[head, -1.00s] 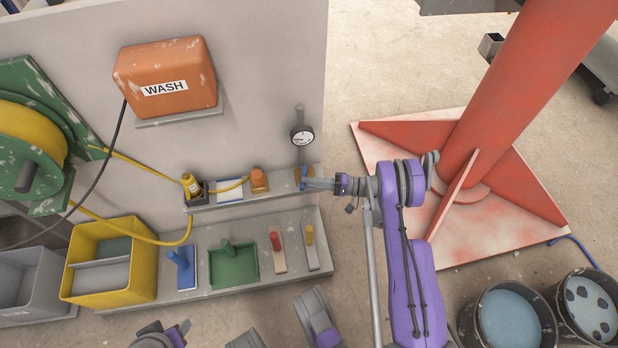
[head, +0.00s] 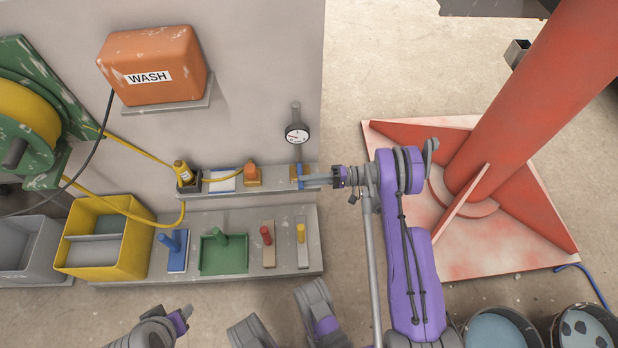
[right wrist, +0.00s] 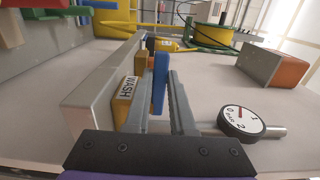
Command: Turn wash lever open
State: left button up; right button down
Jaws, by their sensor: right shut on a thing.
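The wash lever (head: 299,177) is a blue bar on a yellow block at the right end of the wall shelf. In the right wrist view the blue lever (right wrist: 160,82) stands between my fingers beside the yellow block labelled WASH (right wrist: 124,103). My right gripper (head: 306,182) reaches in from the right and is shut on the lever; its fingers also show in the right wrist view (right wrist: 164,90). They hide part of the lever in the head view. My left gripper (head: 184,316) is low in the head view, away from the lever; its jaws are unclear.
A round pressure gauge (head: 297,134) on a pipe stands just above the lever. The orange WASH box (head: 150,52) is on the wall. A lower shelf (head: 315,262) holds several coloured tools. A red column (head: 530,110) rises to the right of my right arm.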

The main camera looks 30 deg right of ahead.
dwell(0.4)
jog(key=c, duration=0.8)
grip_release()
jog(key=shift+o, duration=0.2)
jog(key=p+v, duration=0.1)
jog(key=v, duration=0.9)
jog(key=shift+d+p, duration=0.35)
jog(key=shift+d, duration=0.05)
jog(key=shift+r, duration=0.1)
